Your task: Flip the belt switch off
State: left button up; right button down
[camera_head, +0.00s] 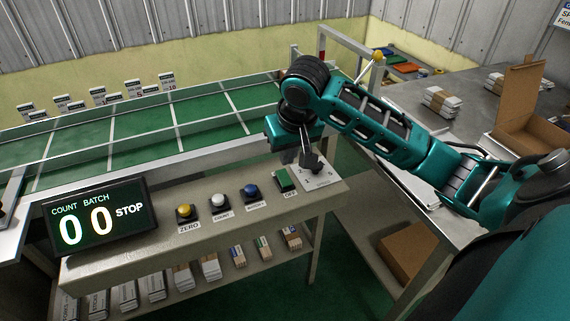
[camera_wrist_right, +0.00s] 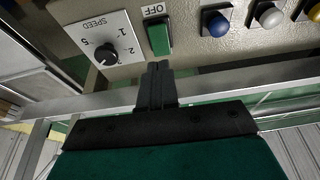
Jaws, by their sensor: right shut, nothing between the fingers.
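The belt switch is a green rocker (camera_head: 285,180) on the front control panel, with an OFF label below it in the head view. It also shows in the right wrist view as a green rocker (camera_wrist_right: 158,38) beside the OFF label. My right gripper (camera_head: 306,156) is shut and empty, just behind and to the right of the switch in the head view. In the right wrist view its closed fingertips (camera_wrist_right: 159,67) point at the switch, close to its edge; I cannot tell whether they touch. A display (camera_head: 100,216) reads 0 0 and STOP. My left gripper is not in view.
A black speed knob (camera_head: 314,163) sits right of the switch. Blue (camera_head: 251,191), white (camera_head: 218,201) and yellow (camera_head: 185,212) buttons sit to its left. The green belt (camera_head: 140,138) with a rail lies behind. Packs fill the shelf below. An open carton (camera_head: 525,90) stands at right.

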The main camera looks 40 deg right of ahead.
jog(key=s+a+r, duration=0.1)
jog(key=s+r, duration=0.4)
jog(key=r, duration=0.3)
jog(key=shift+s+a, duration=0.15)
jog(key=shift+s, duration=0.1)
jog(key=s+a+f+n+y, duration=0.2)
jog(key=s+a+f+n, duration=0.15)
jog(key=a+f, duration=0.65)
jog(key=s+f+n, duration=0.1)
jog(key=s+f, duration=0.9)
jog(key=s, duration=0.1)
jog(key=w+a+f+t, duration=0.2)
jog(key=w+f+t, duration=0.4)
jog(key=f, duration=0.3)
jog(key=shift+w+n+t+y, duration=0.35)
jog(key=shift+n+t+y, duration=0.1)
jog(key=shift+t, duration=0.15)
jog(key=shift+a, duration=0.1)
